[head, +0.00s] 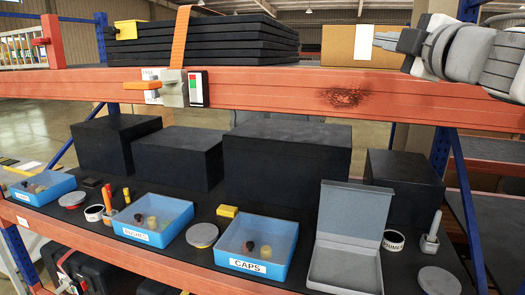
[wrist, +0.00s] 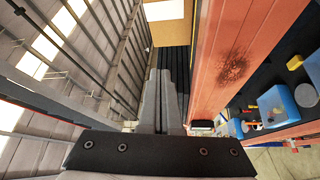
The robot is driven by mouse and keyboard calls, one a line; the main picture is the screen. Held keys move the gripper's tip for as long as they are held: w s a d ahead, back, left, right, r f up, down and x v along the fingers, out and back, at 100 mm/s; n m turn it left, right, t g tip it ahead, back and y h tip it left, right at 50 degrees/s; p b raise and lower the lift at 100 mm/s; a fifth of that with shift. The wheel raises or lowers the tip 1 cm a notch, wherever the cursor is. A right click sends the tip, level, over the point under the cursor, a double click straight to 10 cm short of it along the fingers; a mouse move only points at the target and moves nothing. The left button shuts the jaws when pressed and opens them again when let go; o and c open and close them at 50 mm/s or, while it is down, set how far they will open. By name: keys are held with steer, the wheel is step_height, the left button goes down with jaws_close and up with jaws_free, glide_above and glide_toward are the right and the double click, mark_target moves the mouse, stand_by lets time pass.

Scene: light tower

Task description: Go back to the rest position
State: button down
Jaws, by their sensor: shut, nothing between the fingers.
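My gripper (head: 385,41) is at the upper right of the head view, in front of the cardboard box and above the orange beam. In the wrist view my gripper (wrist: 163,72) shows its two grey fingers together, with nothing between them. It touches nothing that I can see. Below the beam, the dark shelf (head: 215,212) carries blue trays, among them one labelled CAPS (head: 258,245) and one with a partly readable label (head: 153,220). A grey case (head: 345,240) stands open on the right.
The orange beam (head: 270,92) with a burn mark crosses the view below my gripper. A cardboard box (head: 340,45) and stacked black panels (head: 200,42) sit on the upper shelf. Large black boxes (head: 285,155) line the lower shelf's back.

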steer(key=s+d+f+m+g+h+b, duration=0.1)
steer(key=s+d+f+m+g+h, duration=0.2)
steer(key=f+m, duration=0.65)
steer(key=s+d+f+m+g+h+b, duration=0.1)
steer(key=s+f+m+g+h, duration=0.35)
steer(key=f, duration=0.85)
steer(key=s+a+f+m+g+y, duration=0.2)
steer(key=s+a+f+g, duration=0.1)
steer(key=s+a+f, duration=0.2)
steer(key=s+a+f+m+g+y+b, duration=0.1)
steer(key=s+a+f, duration=0.4)
steer(key=f, duration=0.8)
steer(key=s+m+g, duration=0.1)
steer(key=s+g, duration=0.1)
steer(key=s, duration=0.1)
steer(key=shift+s+y, duration=0.35)
